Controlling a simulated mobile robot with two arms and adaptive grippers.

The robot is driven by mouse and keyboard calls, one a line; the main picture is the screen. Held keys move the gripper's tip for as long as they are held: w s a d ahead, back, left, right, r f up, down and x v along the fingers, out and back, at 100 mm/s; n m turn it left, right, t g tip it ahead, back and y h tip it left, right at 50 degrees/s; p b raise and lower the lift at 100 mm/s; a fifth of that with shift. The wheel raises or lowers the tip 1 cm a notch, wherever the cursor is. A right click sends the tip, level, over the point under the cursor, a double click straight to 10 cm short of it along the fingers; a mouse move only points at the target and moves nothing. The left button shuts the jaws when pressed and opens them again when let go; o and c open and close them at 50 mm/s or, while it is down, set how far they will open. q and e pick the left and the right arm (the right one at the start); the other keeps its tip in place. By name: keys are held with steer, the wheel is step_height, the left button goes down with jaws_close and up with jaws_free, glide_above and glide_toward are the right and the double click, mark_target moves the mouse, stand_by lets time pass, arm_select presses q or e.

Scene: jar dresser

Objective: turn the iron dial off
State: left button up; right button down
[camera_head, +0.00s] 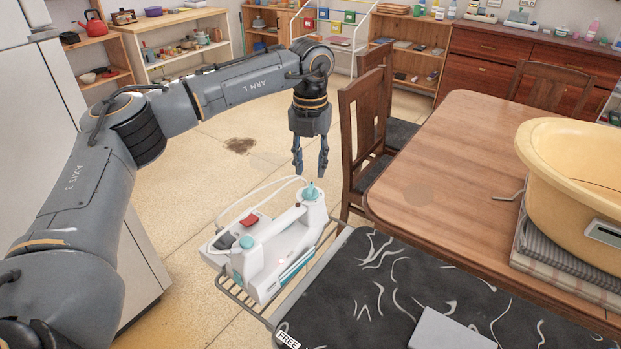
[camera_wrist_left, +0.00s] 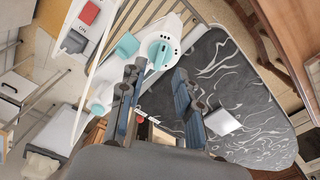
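The white iron unit (camera_head: 285,262) sits on the wire rack at the end of the ironing board. A teal dial (camera_head: 311,191) is on its far end. In the left wrist view the dial (camera_wrist_left: 158,52) sits on a white round face with small dark marks; I cannot read its setting. My left gripper (camera_head: 310,172) points down just above the dial, its two fingers apart and empty. In the left wrist view the fingertips (camera_wrist_left: 160,70) frame the dial's near side, and I cannot tell whether they touch it. My right gripper is not in view.
A red switch (camera_head: 249,221) is on the unit's base, with "ON" lettering in the wrist view. A white cord arches over the base. The patterned ironing board (camera_head: 400,290) extends right. A wooden chair (camera_head: 362,140) and table (camera_head: 470,150) stand close on the right.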

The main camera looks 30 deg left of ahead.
mark_target(310, 187)
arm_select(q)
steer(key=shift+f+p, duration=0.3)
steer(key=shift+f, duration=2.25)
jaws_close()
